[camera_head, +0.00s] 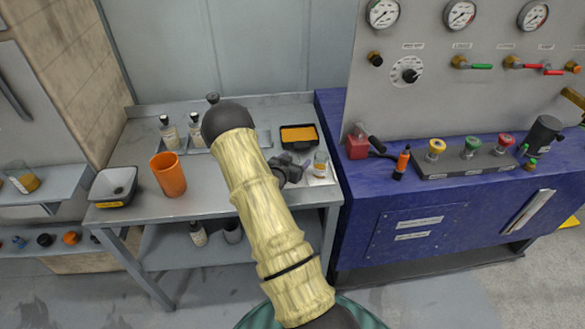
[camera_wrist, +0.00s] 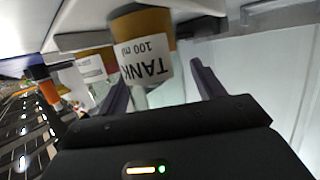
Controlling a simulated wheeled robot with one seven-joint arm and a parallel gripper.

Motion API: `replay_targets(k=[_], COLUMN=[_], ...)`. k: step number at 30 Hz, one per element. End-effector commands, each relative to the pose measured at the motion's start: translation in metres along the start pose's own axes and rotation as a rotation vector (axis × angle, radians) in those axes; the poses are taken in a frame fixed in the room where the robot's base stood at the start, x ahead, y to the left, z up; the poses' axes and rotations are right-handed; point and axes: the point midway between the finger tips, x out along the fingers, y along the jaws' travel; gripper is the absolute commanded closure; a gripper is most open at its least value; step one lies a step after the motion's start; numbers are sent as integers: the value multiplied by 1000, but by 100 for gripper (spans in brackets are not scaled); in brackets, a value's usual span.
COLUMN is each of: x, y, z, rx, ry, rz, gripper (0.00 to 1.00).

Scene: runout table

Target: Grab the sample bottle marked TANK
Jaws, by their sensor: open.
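The sample bottle marked TANK (camera_wrist: 144,58) has amber contents and a white label reading "TANK 100 ml", upside down in the wrist view. In the head view, the bottle (camera_head: 320,163) stands upright at the right end of the grey table. My gripper (camera_wrist: 156,72) is open, with its two dark fingers at either side of the bottle's image. I cannot tell whether the bottle is between the fingers or just beyond them. In the head view, my gripper (camera_head: 290,170) is just left of the bottle, partly hidden by my arm.
An orange cup (camera_head: 168,175), a black tray (camera_head: 115,187) and other bottles (camera_head: 169,133) stand on the left of the grey table (camera_head: 215,197). An orange-filled tray (camera_head: 299,136) lies behind my gripper. The blue bench (camera_head: 395,205) with gauges adjoins on the right.

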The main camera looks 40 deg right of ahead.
Motion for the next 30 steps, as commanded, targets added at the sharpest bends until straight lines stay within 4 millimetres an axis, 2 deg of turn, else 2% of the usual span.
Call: replay_targets(k=[11, 14, 19, 30], x=[-1, -1, -1, -1], y=[0, -1, -1, 0], z=[0, 0, 0, -4], rx=[0, 0, 0, 1], ry=[0, 0, 0, 2], rz=[-1, -2, -2, 0], gripper=[32, 48, 81, 82])
